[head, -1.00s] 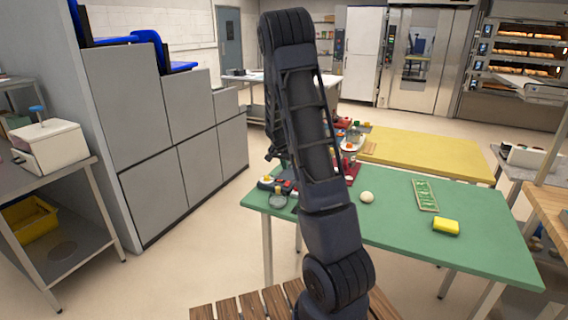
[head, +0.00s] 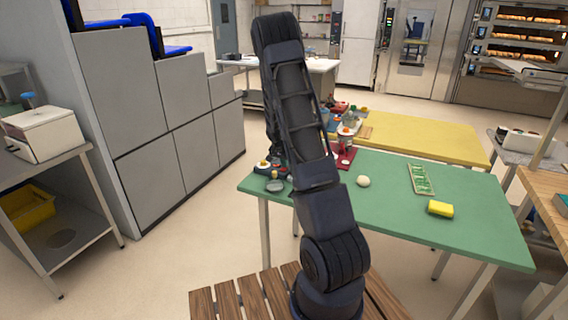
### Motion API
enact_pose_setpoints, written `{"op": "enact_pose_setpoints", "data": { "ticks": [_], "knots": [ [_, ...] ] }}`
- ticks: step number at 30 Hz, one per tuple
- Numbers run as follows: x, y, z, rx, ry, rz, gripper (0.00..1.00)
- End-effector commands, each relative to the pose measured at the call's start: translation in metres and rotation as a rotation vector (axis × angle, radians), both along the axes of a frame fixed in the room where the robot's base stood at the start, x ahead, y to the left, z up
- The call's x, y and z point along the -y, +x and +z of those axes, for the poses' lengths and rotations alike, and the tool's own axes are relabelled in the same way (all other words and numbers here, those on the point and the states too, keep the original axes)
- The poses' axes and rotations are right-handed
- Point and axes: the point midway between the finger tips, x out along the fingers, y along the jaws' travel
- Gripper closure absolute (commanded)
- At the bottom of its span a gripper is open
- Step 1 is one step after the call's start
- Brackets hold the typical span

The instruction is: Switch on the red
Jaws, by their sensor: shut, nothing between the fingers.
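A red device (head: 346,157) with pale parts on it stands at the back edge of the green table (head: 400,231), just right of my arm. More small red items (head: 341,106) lie farther back. I cannot make out a switch or whether anything is on. My arm rises through the middle of the view and folds down behind itself. My gripper (head: 279,152) shows only as a dark part at the arm's left edge, above the table's left end. It is shut and empty, its fingers mostly hidden.
A yellow table (head: 430,146) adjoins behind. Grey cabinets (head: 140,135) stand left. A wooden slatted surface (head: 235,301) lies in front.

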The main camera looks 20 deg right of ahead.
Motion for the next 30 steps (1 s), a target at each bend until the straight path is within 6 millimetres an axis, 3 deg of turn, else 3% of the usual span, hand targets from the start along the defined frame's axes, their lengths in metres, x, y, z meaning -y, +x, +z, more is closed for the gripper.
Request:
{"op": "enact_pose_setpoints", "data": {
  "ticks": [11,30],
  "knots": [
    [0.004,0.001,-0.004,-0.031,0.027,-0.005,1.0],
    [-0.009,-0.009,-0.005,-0.033,0.024,0.0,1.0]
  ]
}}
